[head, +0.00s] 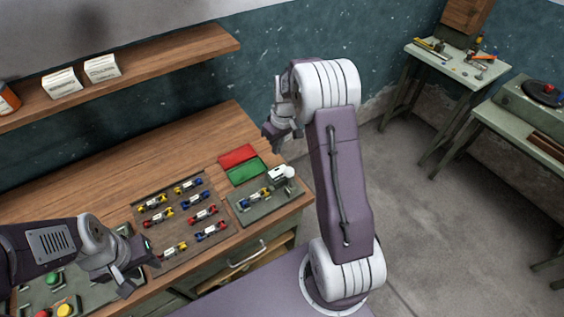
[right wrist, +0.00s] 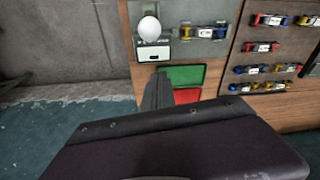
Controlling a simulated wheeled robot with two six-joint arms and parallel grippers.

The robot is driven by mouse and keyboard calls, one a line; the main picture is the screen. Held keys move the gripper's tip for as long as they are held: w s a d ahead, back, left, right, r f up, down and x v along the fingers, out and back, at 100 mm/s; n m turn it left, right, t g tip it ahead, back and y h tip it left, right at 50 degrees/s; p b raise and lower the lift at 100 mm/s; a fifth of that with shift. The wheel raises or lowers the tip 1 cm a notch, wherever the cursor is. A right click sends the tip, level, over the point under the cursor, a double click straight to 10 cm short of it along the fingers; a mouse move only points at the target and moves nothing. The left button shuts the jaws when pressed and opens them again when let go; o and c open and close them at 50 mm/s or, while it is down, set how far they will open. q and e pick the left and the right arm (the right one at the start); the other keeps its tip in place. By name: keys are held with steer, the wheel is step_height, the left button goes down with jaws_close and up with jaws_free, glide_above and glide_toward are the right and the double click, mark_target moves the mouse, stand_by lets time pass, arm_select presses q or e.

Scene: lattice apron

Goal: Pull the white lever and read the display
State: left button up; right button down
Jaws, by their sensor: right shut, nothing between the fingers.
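The white lever ends in a round white knob (head: 289,171), on the grey plate (head: 262,208) at the bench's right end; the knob also shows in the right wrist view (right wrist: 149,28). Beside it is a small white box (head: 278,175) with a dark window (right wrist: 154,55), likely the display; I cannot read anything on it. My right gripper (head: 272,135) is shut and empty, above the bench's back right edge, apart from the lever. My left gripper (head: 143,276) is open and empty over the bench's front left, near a grey board with buttons.
A red panel (head: 238,155) and a green panel (head: 246,172) lie behind the grey plate. The plate also holds a blue and yellow part (head: 254,198). Several coloured parts lie on a brown board (head: 177,222). A wooden shelf (head: 150,68) overhangs the back.

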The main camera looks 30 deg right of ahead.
steer(key=p, duration=0.1)
glide_above(276, 172)
step_height(276, 172, down, 6)
steer(key=shift+w+r, duration=0.1)
steer(key=shift+r, duration=0.05)
steer(key=shift+d+f+p, duration=0.1)
steer(key=shift+f+p, duration=0.25)
steer(key=shift+p, duration=0.25)
steer(key=shift+s+d+r+p, duration=0.2)
steer(key=shift+s+p, duration=0.1)
steer(key=shift+s, duration=0.35)
steer(key=shift+s+d+r+p, duration=0.15)
steer(key=shift+s+p, duration=0.1)
steer(key=shift+s, duration=0.35)
steer(key=shift+s+d+f, duration=0.1)
steer(key=shift+s, duration=0.5)
steer(key=shift+w+f, duration=0.1)
steer(key=shift+w, duration=0.05)
